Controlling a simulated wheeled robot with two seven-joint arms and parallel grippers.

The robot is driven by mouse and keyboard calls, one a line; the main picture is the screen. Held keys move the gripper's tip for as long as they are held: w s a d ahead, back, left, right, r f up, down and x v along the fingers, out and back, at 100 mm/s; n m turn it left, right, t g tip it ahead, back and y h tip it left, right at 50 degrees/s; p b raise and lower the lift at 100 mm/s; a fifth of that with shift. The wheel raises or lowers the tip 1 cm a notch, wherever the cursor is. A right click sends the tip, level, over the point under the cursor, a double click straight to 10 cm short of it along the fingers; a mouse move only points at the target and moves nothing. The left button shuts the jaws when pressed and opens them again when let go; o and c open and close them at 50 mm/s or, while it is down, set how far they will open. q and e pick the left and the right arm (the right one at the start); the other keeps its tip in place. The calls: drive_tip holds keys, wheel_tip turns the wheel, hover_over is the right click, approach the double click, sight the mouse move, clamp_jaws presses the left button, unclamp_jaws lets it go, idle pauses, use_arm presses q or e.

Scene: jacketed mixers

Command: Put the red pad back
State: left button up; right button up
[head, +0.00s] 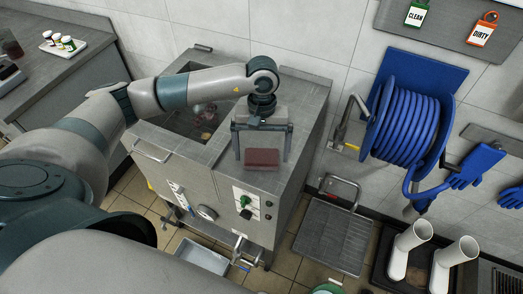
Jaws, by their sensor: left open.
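The red pad (262,159) is a dull red block in the head view, on the right part of the steel mixer's (216,172) top near its front edge. My left gripper (262,148) points down over it, with one finger on each side of the pad. Its jaws are open, with gaps between the fingers and the pad's ends. I cannot tell whether the fingertips touch the mixer top. My right gripper is not in view.
The mixer's open tank (185,120) lies left of the pad, partly behind my left arm. Valves and knobs (245,201) are on its front. A blue hose reel (405,125) hangs on the right wall. A steel side counter (75,65) stands at the left.

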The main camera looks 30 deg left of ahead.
sight(262, 150)
use_arm(q)
drive_tip(key=shift+r, duration=0.2)
wheel_tip(262, 150, up, 12)
drive_tip(key=w+b, duration=0.1)
drive_tip(key=b, duration=0.4)
drive_tip(key=shift+w+a+f+b, duration=0.15)
drive_tip(key=shift+w+a+b, duration=0.15)
drive_tip(key=shift+a, duration=0.05)
drive_tip(key=shift+s+f, duration=0.1)
